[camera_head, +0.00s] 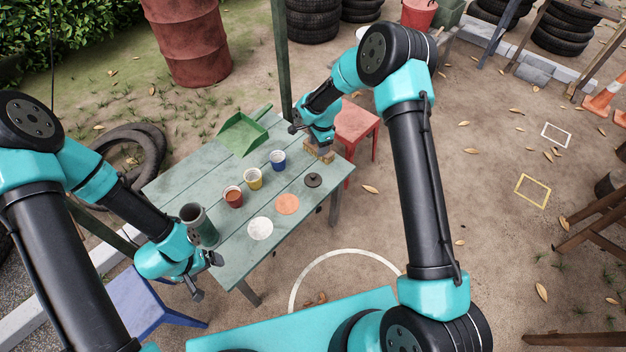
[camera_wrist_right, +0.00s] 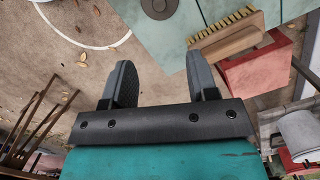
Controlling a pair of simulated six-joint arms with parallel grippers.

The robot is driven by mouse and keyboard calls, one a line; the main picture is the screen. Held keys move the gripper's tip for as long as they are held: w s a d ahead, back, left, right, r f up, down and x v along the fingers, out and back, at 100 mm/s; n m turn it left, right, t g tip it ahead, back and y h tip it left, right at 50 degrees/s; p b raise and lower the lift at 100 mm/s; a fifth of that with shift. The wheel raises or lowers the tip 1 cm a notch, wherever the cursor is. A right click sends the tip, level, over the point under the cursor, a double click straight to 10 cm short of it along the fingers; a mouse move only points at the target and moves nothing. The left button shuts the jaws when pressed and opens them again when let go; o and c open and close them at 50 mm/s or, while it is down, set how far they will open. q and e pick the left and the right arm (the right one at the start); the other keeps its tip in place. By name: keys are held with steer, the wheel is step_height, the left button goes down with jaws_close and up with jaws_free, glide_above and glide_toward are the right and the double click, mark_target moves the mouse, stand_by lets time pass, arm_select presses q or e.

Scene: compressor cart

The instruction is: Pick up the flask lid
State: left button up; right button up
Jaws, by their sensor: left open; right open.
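The flask lid (camera_head: 313,180) is a dark round disc with a small knob, lying on the green plank table (camera_head: 165,178) near its right edge. It also shows at the top edge of the right wrist view (camera_wrist_right: 158,6), partly cut off. The flask (camera_head: 203,228) is a grey-green cylinder standing upright near the table's front left. My right gripper (camera_head: 318,146) is open and empty near the table's far right corner, beyond the lid and close to the brush. Its open fingers show in the wrist view (camera_wrist_right: 160,82). My left gripper (camera_head: 207,275) is open and empty, just off the front left table edge.
A wooden brush (camera_wrist_right: 228,38) lies at the table's corner. Red, yellow and blue cups (camera_head: 278,160) stand in a row behind the lid. An orange disc (camera_head: 287,204) and a white disc (camera_head: 260,228) lie nearer. A green dustpan (camera_head: 242,135) is at the back.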

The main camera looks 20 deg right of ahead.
glide_above(313, 175)
steer(key=f, duration=1.2)
steer(key=shift+d, duration=0.35)
steer(key=shift+f, duration=0.15)
steer(key=shift+a+f, duration=0.2)
steer(key=shift+f, duration=1.05)
steer(key=shift+a+f, duration=0.15)
steer(key=shift+f, duration=1.1)
steer(key=shift+c, duration=0.3)
jaws_close()
